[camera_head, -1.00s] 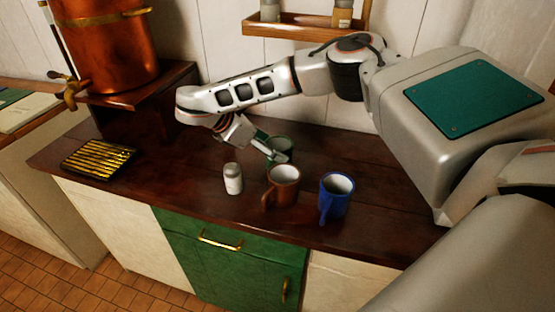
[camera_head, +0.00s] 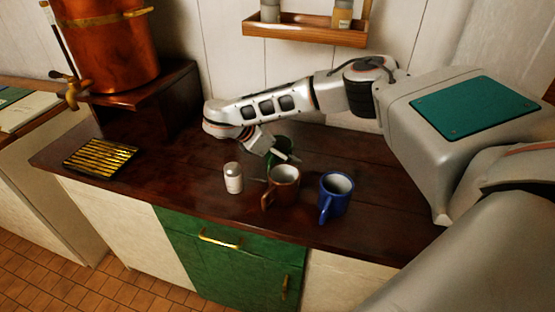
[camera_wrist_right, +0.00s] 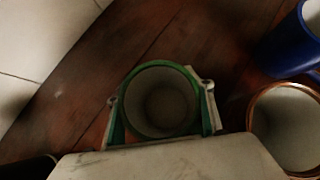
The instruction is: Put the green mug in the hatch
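The green mug (camera_head: 281,146) stands upright on the dark wooden counter, behind the brown mug and partly hidden by my right gripper (camera_head: 270,168). In the right wrist view the green mug (camera_wrist_right: 160,100) is seen from above, its inside empty. The right gripper's fingers (camera_wrist_right: 161,112) stand one on each side of it, close to its wall. They look spread around the mug; firm contact cannot be made out. My left gripper is not in view. I see no opening that is clearly the hatch.
A brown mug (camera_head: 283,187), a blue mug (camera_head: 336,195) and a white jar (camera_head: 233,178) stand close in front. A brass grille (camera_head: 100,158) lies left, near a copper boiler (camera_head: 108,45). A green cabinet (camera_head: 230,265) is below. A wall shelf (camera_head: 310,31) hangs above.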

